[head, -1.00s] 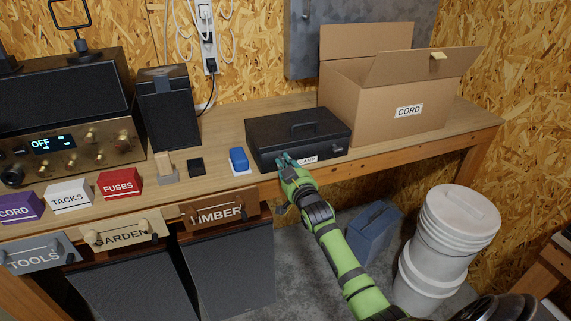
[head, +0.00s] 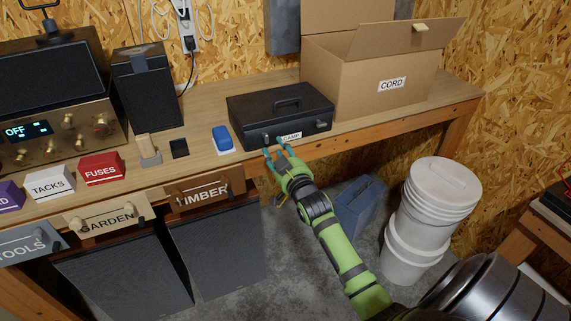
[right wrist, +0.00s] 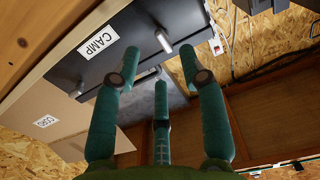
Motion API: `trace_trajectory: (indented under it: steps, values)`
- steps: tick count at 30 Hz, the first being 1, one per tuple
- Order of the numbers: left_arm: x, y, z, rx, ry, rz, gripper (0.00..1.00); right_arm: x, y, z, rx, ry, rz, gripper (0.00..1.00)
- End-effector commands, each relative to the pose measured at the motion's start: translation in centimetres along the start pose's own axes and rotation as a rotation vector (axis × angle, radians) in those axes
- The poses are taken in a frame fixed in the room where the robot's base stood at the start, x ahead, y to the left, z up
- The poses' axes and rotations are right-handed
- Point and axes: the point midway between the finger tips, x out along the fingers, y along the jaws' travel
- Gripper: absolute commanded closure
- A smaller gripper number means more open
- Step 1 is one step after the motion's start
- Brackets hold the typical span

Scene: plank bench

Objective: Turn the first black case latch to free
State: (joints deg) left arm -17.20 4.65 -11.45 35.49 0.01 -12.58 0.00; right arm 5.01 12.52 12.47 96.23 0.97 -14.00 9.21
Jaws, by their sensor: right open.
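The black case (head: 256,112) lies closed on the bench, handle on its lid and a white CAMP label (head: 291,137) on its front. In the right wrist view the case (right wrist: 130,50) shows a small grey cylinder-like latch (right wrist: 164,41) on its front. A second latch (right wrist: 77,92) shows past the label. My right gripper (head: 274,149) is open and empty, just in front of the case's front near its left part. In the right wrist view its spread fingers (right wrist: 160,62) point at the nearer latch, apparently apart from it. My left gripper is out of view.
A cardboard CORD box (head: 365,95) stands right of the case. A blue block (head: 223,137) on a white pad lies to the left. Below the bench are a blue container (head: 358,205) and white buckets (head: 430,215). The floor between the speakers and the blue container looks clear.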

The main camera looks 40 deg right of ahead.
Motion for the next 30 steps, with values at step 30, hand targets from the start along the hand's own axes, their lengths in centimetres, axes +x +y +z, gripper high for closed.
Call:
trace_trajectory:
  steps: [30]
  values:
    - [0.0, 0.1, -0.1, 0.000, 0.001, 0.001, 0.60, -6.5, 0.0, 0.1, 0.000, -0.003, 0.000, 0.57]
